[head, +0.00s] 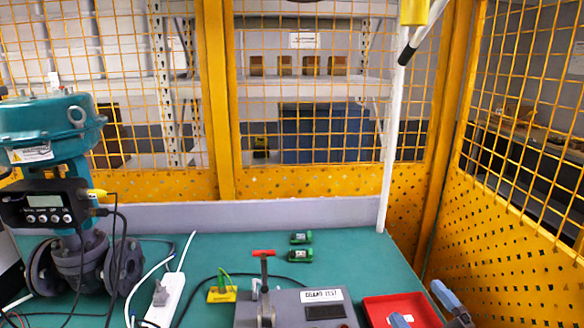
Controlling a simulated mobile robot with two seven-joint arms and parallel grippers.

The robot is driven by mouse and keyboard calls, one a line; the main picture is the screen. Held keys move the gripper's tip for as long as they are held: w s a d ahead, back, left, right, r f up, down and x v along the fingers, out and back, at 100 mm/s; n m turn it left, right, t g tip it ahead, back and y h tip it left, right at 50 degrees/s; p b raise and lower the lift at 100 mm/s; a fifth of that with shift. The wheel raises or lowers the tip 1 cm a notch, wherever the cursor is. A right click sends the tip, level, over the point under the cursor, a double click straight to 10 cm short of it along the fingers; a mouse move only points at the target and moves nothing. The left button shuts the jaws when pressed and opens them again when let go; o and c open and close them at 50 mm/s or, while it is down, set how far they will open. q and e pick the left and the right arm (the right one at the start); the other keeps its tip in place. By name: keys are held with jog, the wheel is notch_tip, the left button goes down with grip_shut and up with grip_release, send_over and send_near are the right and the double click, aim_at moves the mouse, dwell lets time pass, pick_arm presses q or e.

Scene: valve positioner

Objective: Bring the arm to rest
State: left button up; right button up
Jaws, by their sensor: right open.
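My right gripper (420,304) shows at the bottom right edge, with two grey-blue fingers spread apart. It is open, with nothing visible between the fingers. The fingers overlap the picture of a red tray (378,304); I cannot tell whether they touch it. The rest of the right arm is cut off by the frame. My left gripper is not in view. The teal valve actuator (50,125) stands upright at the left, with its dark positioner (45,203) and display on the front and a grey flanged valve body (82,265) below.
A grey test box (325,296) with a red-handled lever (264,280) stands at the bottom middle of the green table (215,255). Nearby are two green cylinders (300,255), a yellow connector (222,294) and a white power strip (165,300). Yellow mesh fencing (228,100) closes the back and right.

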jog(key=s+d+f+m+g+h, duration=0.6)
jog(key=d+f+m+h, duration=0.3)
jog(key=f+m+h, duration=0.25)
jog(key=s+a+f+m+g+y, duration=0.1)
jog(key=s+f+g, duration=0.25)
jog(key=s, duration=0.25)
jog(key=s+f+m+g+y, duration=0.1)
jog(key=s+f+m+g, duration=0.1)
jog(key=s+f+g, duration=0.3)
jog(key=s+a+f+m+g+y, duration=0.1)
jog(key=s+g, duration=0.1)
jog(key=s, duration=0.5)
jog(key=w+f+t, duration=0.7)
jog(key=f, duration=0.3)
jog(key=shift+f, duration=0.15)
jog(key=shift+w+n+t, duration=0.1)
jog(key=shift+n+t, duration=0.15)
